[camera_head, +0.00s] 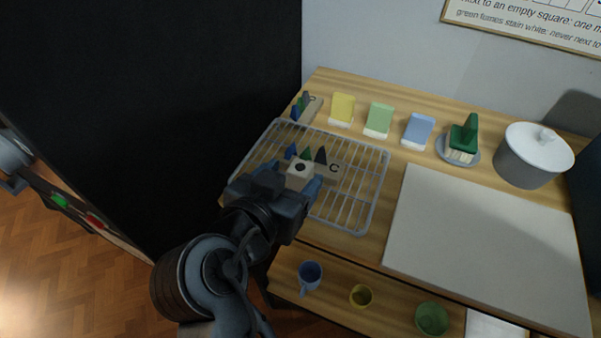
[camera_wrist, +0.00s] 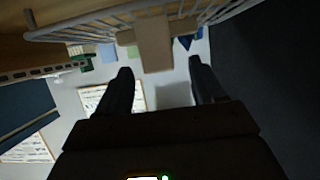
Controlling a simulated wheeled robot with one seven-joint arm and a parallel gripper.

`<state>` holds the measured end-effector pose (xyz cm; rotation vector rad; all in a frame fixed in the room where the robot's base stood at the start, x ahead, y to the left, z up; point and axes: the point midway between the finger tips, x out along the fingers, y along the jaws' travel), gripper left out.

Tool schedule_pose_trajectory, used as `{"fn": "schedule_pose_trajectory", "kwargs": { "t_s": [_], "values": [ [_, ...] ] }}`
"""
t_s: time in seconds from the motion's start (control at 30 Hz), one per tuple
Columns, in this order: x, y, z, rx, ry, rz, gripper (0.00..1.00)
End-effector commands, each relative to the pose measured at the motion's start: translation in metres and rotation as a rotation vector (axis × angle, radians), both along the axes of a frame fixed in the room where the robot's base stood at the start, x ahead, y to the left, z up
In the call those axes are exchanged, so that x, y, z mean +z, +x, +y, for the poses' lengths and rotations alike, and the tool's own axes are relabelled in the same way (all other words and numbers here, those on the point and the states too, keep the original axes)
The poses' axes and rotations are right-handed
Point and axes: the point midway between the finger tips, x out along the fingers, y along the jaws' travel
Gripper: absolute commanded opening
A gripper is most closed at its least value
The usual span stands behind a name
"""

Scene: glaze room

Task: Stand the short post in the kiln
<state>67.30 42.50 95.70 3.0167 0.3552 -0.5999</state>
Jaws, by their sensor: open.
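A pale beige block with a dark dot on its top (camera_head: 300,170), which looks like the short post, stands at the wire rack (camera_head: 372,190) on the wooden bench. In the wrist view a beige post (camera_wrist: 153,45) shows beyond and between my fingertips. My gripper (camera_head: 284,190) is open, low over the rack's near edge, with its jaws around or just short of the post; I cannot tell whether they touch it. In the wrist view my gripper (camera_wrist: 160,72) has its fingers apart. I cannot identify the kiln for sure.
A plaque marked C (camera_head: 333,169) with coloured cones stands right behind the post. Yellow (camera_head: 343,108), green (camera_head: 379,118) and blue (camera_head: 418,130) tiles line the back. A white lidded pot (camera_head: 530,160) and a bare white board (camera_head: 485,235) are at right. Cups sit below.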

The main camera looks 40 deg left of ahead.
Motion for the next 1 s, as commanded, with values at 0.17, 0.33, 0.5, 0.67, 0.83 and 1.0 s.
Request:
{"fn": "schedule_pose_trajectory", "kwargs": {
  "t_s": [0.17, 0.33, 0.5, 0.67, 0.83, 1.0],
  "values": [
    [-0.009, 0.024, 0.005, -0.001, -0.002, 0.001, 0.68],
    [-0.014, 0.034, 0.007, 0.001, -0.001, 0.001, 0.68],
    [-0.015, 0.034, 0.007, 0.001, -0.001, 0.000, 0.68],
    [-0.015, 0.034, 0.007, 0.001, -0.001, 0.000, 0.57],
    [-0.015, 0.034, 0.007, 0.001, -0.001, 0.000, 0.40],
    [-0.015, 0.034, 0.007, 0.001, -0.001, 0.000, 0.24]
  ]
}}
